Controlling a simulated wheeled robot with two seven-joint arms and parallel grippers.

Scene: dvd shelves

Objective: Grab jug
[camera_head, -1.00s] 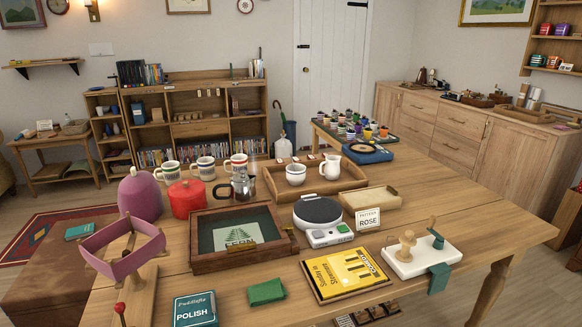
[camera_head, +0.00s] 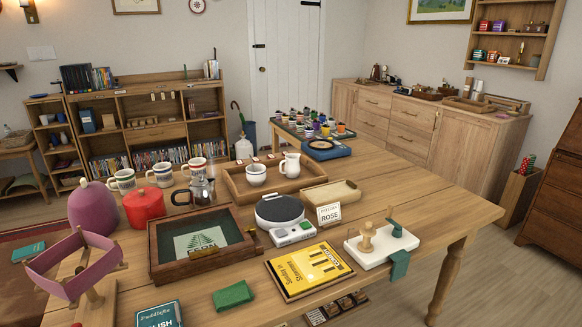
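A small white jug (camera_head: 290,165) stands upright in the wooden tray (camera_head: 238,191) on the table, at the tray's right end. A white cup or bowl (camera_head: 256,175) stands to its left in the same tray. A glass and metal pot (camera_head: 199,189) stands outside the tray, to the left. Neither of my grippers shows in the view.
A black round scale (camera_head: 280,208), a ROSE card (camera_head: 328,214), a shallow wooden box (camera_head: 335,194) and a yellow book (camera_head: 308,270) lie nearer than the jug. A red pot (camera_head: 143,205) and several mugs stand left. The table's right side (camera_head: 420,197) is clear.

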